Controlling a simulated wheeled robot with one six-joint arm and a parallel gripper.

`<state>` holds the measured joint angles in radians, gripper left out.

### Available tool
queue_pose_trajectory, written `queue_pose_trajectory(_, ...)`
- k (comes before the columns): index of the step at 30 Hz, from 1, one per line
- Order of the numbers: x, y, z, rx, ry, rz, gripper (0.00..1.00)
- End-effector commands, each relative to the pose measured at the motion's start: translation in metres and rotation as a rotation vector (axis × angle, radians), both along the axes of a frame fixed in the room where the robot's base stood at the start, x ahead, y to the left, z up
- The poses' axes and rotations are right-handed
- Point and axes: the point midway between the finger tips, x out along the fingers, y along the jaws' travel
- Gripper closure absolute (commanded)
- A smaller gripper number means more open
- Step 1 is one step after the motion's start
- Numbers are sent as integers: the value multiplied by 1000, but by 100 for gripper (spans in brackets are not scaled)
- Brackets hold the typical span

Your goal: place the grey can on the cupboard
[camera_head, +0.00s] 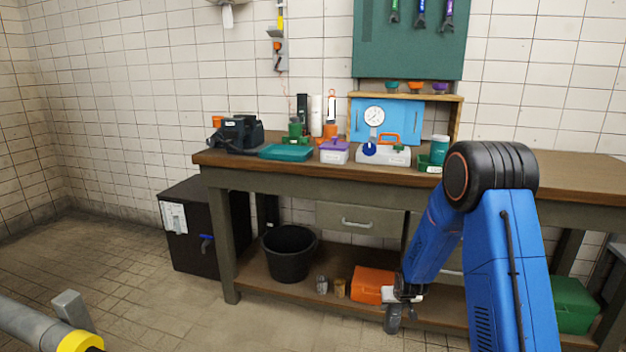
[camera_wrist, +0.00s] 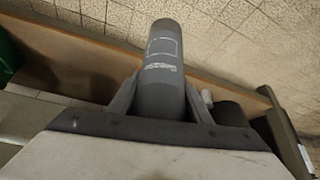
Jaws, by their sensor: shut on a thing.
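My gripper (camera_head: 398,298) is low in front of the workbench's bottom shelf in the head view. It is shut on the grey can (camera_head: 393,320), which hangs below the fingers and is partly hidden by them. In the wrist view the can (camera_wrist: 162,75) sits between the two fingers (camera_wrist: 163,103), with a pale outlined label on its side. The cupboard (camera_head: 185,228) is a dark box on the floor left of the workbench, with a blue handle and white papers on its side. Its visible top is clear, and my gripper is far to its right.
The workbench (camera_head: 290,178) carries a teal tray (camera_head: 286,153), a dark machine (camera_head: 238,134) and several boxes. Its lower shelf holds a black bucket (camera_head: 289,255), an orange box (camera_head: 369,285), small cans and a green box (camera_head: 574,306). Floor (camera_head: 190,310) in front of the cupboard is open.

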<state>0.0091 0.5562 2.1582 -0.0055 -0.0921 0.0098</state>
Motion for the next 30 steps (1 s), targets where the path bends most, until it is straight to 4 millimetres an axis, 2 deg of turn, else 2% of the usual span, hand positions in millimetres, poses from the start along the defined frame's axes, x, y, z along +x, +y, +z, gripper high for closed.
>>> queue_pose_trajectory(6,-21,7,-31,-3,1,13,89)
queue_pose_trajectory(12,-54,6,-75,-3,3,13,89)
queue_pose_trajectory(15,-68,6,-91,-2,2,12,89)
queue_pose_trajectory(20,-78,6,-101,-2,-1,12,89)
queue_pose_trajectory(30,-78,6,-101,-3,-2,12,89)
